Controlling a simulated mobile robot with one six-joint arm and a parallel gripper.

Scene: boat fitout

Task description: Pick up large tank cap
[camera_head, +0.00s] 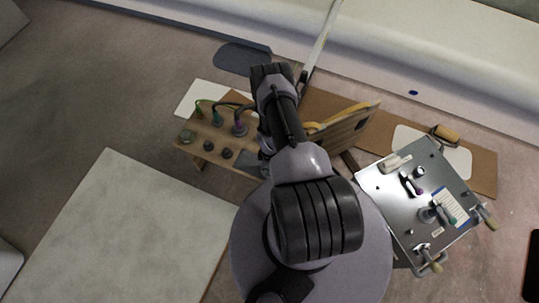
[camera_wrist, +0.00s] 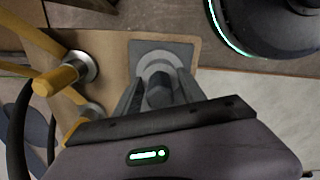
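In the wrist view, a round grey cap (camera_wrist: 158,62) with a pale ring and a darker raised middle sits on a dark grey square pad on a wooden board; I take it to be the large tank cap. My gripper (camera_wrist: 159,92) reaches over it with one finger on each side of the darker middle part. The fingers look apart, and I cannot see contact. In the head view my arm hides the gripper and the cap; only an edge of the grey pad (camera_head: 251,159) shows beside the arm.
The wooden bench (camera_head: 203,157) holds several dark knobs and looped cables left of my arm. Yellow fittings (camera_wrist: 55,79) stand close left of the gripper. A pale panel (camera_head: 125,230) lies lower left.

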